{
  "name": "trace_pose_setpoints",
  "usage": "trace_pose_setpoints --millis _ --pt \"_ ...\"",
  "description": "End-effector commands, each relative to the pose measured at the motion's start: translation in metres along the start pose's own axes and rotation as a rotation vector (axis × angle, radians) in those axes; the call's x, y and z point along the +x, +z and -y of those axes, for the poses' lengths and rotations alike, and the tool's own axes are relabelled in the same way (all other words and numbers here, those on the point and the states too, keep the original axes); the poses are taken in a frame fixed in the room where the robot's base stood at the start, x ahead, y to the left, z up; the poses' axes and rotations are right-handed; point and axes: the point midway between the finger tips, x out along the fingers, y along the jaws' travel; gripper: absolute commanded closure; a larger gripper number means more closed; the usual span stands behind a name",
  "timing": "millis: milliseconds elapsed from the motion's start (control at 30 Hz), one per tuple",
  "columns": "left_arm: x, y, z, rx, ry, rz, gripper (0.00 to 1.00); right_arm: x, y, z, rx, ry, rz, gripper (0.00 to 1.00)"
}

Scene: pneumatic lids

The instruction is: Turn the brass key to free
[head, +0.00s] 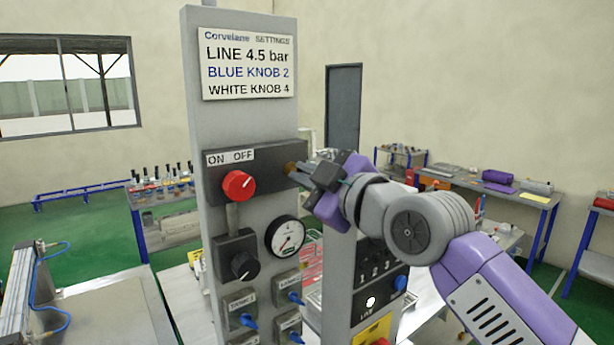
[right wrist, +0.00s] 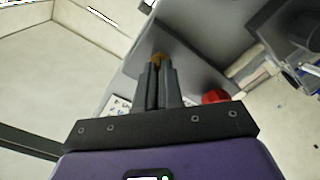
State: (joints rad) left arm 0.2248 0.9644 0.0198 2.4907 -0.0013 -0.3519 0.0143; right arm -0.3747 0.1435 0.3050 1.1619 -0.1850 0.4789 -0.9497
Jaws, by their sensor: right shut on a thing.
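The brass key (head: 290,167) sticks out of the right end of the dark block on the grey panel, beside the ON/OFF label. My right gripper (head: 298,168) reaches it from the right and is shut on it. In the right wrist view the brass key (right wrist: 158,58) shows as a small gold piece at the tips of the closed fingers (right wrist: 158,68). The fingers hide most of the key, so I cannot tell which way it is turned. My left gripper is not in view.
A red knob (head: 238,185) sits left of the key, with a black knob (head: 240,262) and a gauge (head: 286,236) below. Lower down are several blue-handled valves. A settings sign (head: 248,63) is above. A second grey panel with a blue knob (head: 400,283) stands behind my right arm.

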Motion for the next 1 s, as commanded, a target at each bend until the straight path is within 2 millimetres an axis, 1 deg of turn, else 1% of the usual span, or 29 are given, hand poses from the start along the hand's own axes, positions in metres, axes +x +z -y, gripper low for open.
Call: trace_pose_setpoints --millis 33,100,200,467,567,667,800,900,1000 --pt "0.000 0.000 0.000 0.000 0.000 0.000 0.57 0.000 0.001 0.001 -0.004 -0.001 0.002 0.92" --pt "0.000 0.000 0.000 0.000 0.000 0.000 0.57 0.000 0.001 0.001 -0.003 -0.001 0.002 0.81" --pt "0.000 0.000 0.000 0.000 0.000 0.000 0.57 0.000 0.000 0.000 -0.002 -0.001 0.001 0.68" --pt "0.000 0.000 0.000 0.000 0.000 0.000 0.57 -0.001 0.000 0.000 0.000 0.000 0.000 0.68" --pt "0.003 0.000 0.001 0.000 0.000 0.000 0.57 -0.008 0.001 0.000 0.000 0.002 0.000 0.68" --pt "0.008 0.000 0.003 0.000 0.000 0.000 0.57 -0.022 0.001 0.001 -0.001 0.003 0.000 0.68" --pt "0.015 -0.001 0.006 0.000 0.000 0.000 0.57 -0.047 0.002 0.001 -0.001 0.004 0.001 0.68" --pt "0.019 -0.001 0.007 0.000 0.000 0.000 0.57 -0.062 0.001 0.001 -0.001 0.002 0.001 0.68" --pt "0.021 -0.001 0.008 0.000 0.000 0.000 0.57 -0.071 0.001 0.001 -0.002 0.001 0.001 0.68"
